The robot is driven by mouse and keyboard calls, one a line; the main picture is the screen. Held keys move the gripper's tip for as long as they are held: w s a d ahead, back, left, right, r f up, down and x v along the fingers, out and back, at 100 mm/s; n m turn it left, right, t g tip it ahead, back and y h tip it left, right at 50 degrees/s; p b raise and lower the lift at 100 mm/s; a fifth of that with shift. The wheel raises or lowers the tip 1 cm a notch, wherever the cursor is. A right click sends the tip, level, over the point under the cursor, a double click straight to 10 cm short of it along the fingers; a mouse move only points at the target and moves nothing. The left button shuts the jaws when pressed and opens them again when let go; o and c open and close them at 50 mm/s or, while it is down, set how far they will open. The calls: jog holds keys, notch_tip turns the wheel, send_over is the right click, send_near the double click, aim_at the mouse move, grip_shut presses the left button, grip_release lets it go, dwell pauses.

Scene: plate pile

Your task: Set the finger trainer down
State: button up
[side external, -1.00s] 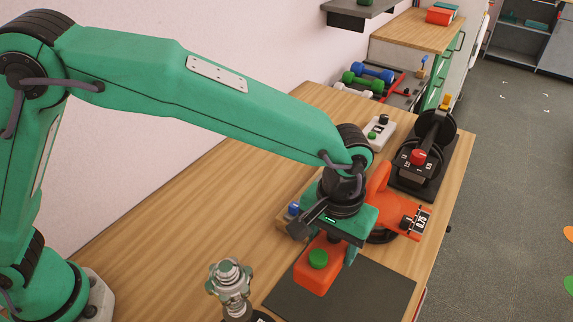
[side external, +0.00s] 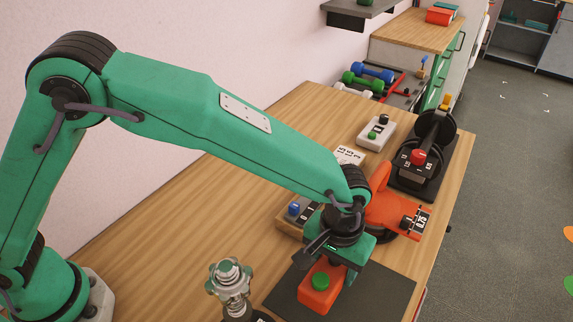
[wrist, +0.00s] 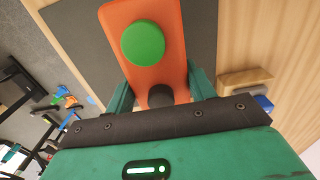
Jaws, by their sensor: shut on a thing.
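The finger trainer is an orange-red block (side external: 314,298) with a round green button on top. It also shows in the wrist view (wrist: 165,68), with a dark knob near my gripper. My gripper (side external: 337,272) is shut on its near end, with one green finger on each side in the wrist view (wrist: 160,90). The trainer is over the dark grey mat (side external: 385,290), low or touching it; I cannot tell which. Its underside is hidden.
A grip device with green knobs (side external: 231,285) stands left of the mat. A wooden block with a blue button (side external: 292,210) and an orange device with a dial (side external: 395,212) are behind my gripper. A black device with a red knob (side external: 420,158) stands at the far right edge.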

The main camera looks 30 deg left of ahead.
aim_at(331, 276)
jog(key=shift+f, duration=1.85)
jog(key=shift+f, duration=0.1)
jog(key=o, duration=1.2)
notch_tip(331, 276, up, 12)
jog(key=shift+r, duration=0.1)
